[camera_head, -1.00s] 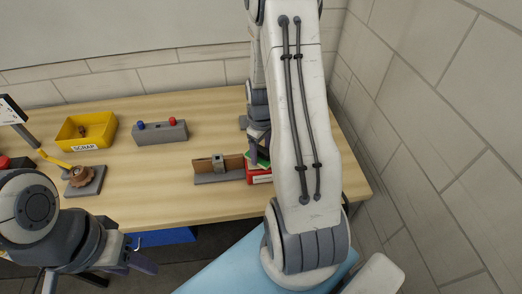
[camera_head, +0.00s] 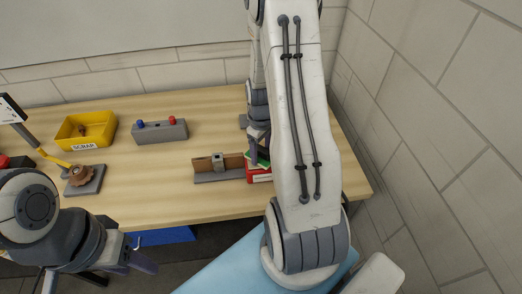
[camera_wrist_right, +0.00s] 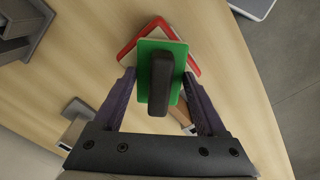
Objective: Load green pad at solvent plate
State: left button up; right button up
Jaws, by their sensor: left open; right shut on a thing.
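The green pad (camera_wrist_right: 148,50) has a black handle and sits between the purple fingers of my right gripper (camera_wrist_right: 160,78), which is shut on it. In the head view a sliver of the green pad (camera_head: 263,161) shows beside my right gripper (camera_head: 258,155), largely hidden by my arm. Directly below it is a red plate (camera_head: 258,175) with a pale label, likely the solvent plate. Its red and white rim (camera_wrist_right: 127,54) shows turned at an angle around the pad. I cannot tell whether they touch. My left gripper (camera_head: 142,258) is open and empty in front of the table.
A grey fixture with a brown board (camera_head: 218,176) stands just left of the red plate. A yellow SCRAP bin (camera_head: 72,134), a grey button box (camera_head: 160,131) and a grey base with a brown knob (camera_head: 83,178) stand farther left. The table's middle is clear.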

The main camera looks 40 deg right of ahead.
aim_at(261, 148)
jog(key=shift+r, duration=0.1)
notch_tip(261, 148, up, 7)
jog(key=p, duration=0.6)
dwell(0.8)
